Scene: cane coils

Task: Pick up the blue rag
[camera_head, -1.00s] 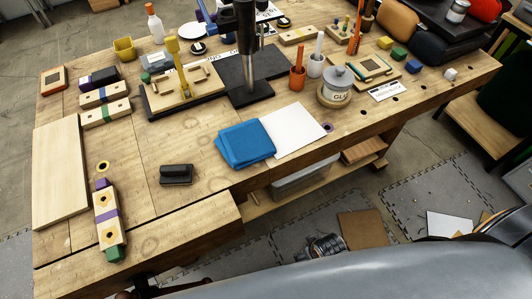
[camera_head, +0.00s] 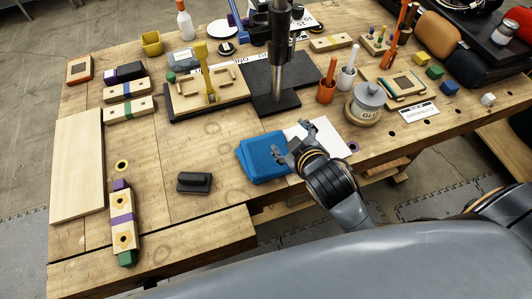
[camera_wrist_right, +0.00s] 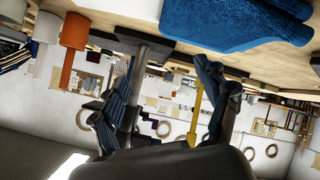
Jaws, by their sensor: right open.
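The blue rag (camera_head: 262,160) lies folded flat on the workbench near its front edge, partly beside a white sheet. My right gripper (camera_head: 287,146) is just right of the rag in the head view, over the white sheet, with its fingers apart and nothing between them. In the right wrist view the rag (camera_wrist_right: 235,22) shows at the top, and the open fingers (camera_wrist_right: 160,95) are apart from it. Whether a fingertip touches the rag in the head view I cannot tell. My left gripper is not in view.
The white sheet (camera_head: 330,133) lies under my right gripper. A black block (camera_head: 195,182) sits left of the rag. A drill press stand (camera_head: 275,80) is behind it. An orange cup (camera_head: 326,92) and a glue jar (camera_head: 367,100) stand at right. Bare wood (camera_head: 205,150) is free left of the rag.

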